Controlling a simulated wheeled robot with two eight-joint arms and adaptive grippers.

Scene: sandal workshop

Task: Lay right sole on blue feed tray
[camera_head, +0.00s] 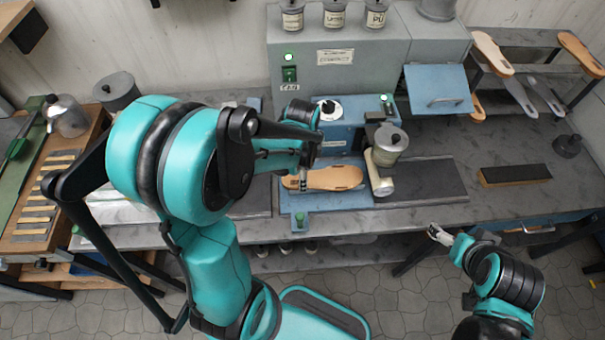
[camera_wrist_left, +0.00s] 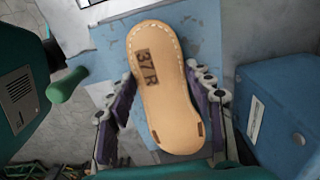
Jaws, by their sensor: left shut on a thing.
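The tan right sole (camera_head: 335,178), stitched along its edge, shows "37 R" in the left wrist view (camera_wrist_left: 170,105). It lies roughly level over the blue feed tray (camera_head: 330,200); I cannot tell whether it touches the tray. The tray also shows behind the sole in the wrist view (camera_wrist_left: 110,62). My left gripper (camera_head: 303,182) is shut on the sole, with a finger along each side in the wrist view (camera_wrist_left: 160,105). My right gripper (camera_head: 437,232) is empty in front of the bench, far from the sole; its finger gap is too small to judge.
A dark belt (camera_head: 425,183) and a black block (camera_head: 515,174) lie to the right. A rack (camera_head: 530,38) holds several soles.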

